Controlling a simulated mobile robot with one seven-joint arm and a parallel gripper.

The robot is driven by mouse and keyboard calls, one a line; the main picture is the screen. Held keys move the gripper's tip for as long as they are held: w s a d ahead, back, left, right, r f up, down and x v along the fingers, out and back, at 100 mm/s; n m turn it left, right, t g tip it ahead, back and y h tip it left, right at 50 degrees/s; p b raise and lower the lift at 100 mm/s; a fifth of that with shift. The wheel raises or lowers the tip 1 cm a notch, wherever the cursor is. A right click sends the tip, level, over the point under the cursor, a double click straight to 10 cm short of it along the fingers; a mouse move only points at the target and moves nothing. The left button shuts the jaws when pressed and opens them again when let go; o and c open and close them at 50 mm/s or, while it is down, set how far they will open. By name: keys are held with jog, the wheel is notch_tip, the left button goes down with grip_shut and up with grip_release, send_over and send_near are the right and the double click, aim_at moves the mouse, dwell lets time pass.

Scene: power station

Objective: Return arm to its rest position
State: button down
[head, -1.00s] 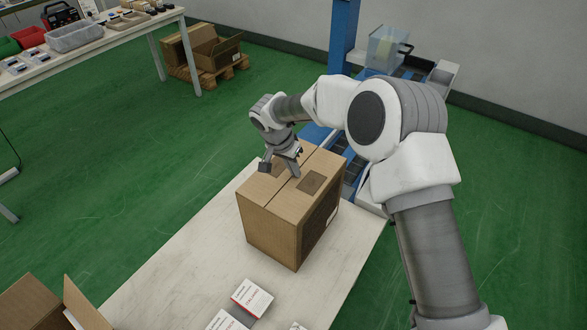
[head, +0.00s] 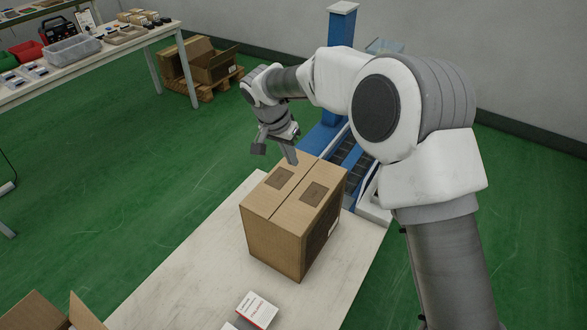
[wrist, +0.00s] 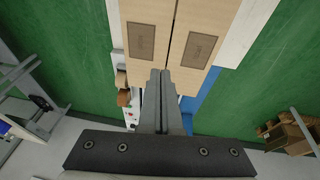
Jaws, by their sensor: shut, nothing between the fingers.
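My gripper (head: 293,160) is shut and empty. In the head view it hangs, fingers pointing down, over the far edge of a closed cardboard box (head: 275,236). The box stands upright on the white table, its top flaps closed with a seam down the middle. In the wrist view the shut fingers (wrist: 164,78) reach over the near end of the box top (wrist: 140,42). I cannot tell the exact gap between fingertips and box. My arm is bent, with its elbow high at the right of the head view.
The white table (head: 190,270) carries small white boxes (head: 257,309) near its front. An open carton (head: 35,312) is at the lower left. A blue post (head: 341,35) and conveyor stand behind the box. A side table (head: 90,62) and cartons on a pallet (head: 200,68) are farther back.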

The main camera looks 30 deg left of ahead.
jog(key=s+d+r, duration=0.2)
jog(key=d+r, duration=0.8)
jog(key=d, duration=0.3)
jog(key=s+d+r, duration=0.2)
jog(key=d+r, duration=0.7)
jog(key=d, duration=0.4)
jog(key=s+d+t+y+p, duration=0.1)
jog(key=s+d+t, duration=0.1)
jog(key=s+d, duration=1.4)
jog(key=shift+s+d+n+t, duration=0.3)
jog(key=shift+s, duration=0.25)
jog(key=shift+s+d+f, duration=0.1)
jog(key=shift+s, duration=0.05)
